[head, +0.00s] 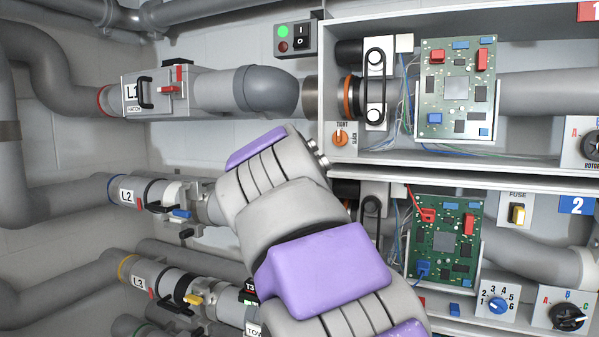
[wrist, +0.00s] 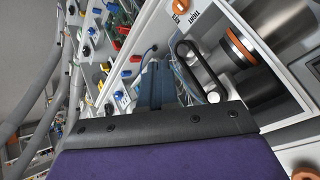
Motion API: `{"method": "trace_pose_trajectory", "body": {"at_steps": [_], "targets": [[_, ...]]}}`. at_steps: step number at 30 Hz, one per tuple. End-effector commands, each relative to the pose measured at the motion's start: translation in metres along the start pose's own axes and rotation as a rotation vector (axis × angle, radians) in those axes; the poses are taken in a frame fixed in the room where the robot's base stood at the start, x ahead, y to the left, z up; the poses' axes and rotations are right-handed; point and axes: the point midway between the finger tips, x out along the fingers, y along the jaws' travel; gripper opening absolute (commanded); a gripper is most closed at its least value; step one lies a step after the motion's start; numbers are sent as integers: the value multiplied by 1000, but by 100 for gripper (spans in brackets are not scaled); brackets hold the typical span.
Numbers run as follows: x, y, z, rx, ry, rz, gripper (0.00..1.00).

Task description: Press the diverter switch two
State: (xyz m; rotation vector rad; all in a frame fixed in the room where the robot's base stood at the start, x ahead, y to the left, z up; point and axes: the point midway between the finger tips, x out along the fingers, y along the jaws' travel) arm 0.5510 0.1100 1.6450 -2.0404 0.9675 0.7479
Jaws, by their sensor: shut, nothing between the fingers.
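No label reading "diverter" is legible, so I cannot tell which control is diverter switch two. A blue "2" sign (head: 577,206) marks the lower bay at the right in the head view. Near it are a black rotary knob (head: 567,316) marked A, B, C and a blue knob (head: 497,305) with numbers around it. My grey and purple arm crosses the middle of the head view and hides part of the lower bay; my fingers are not visible there. In the wrist view my gripper (wrist: 155,85) is shut and empty, in front of the shelving with boards and cables.
Pipes with valves L2 (head: 126,194) and L3 (head: 141,281) run at the left. The shelf edge (head: 460,180) and circuit boards (head: 457,88) are close to my arm's right.

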Motion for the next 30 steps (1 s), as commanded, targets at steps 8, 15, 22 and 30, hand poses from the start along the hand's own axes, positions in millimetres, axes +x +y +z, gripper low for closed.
{"method": "trace_pose_trajectory", "body": {"at_steps": [8,15,22,30], "targets": [[-106,-88,-7,427,-3,-174,0],[-154,-115,-7,709,-65,-247,0],[-164,-118,-5,798,-92,-263,0],[-166,-119,2,796,-90,-266,0]]}}
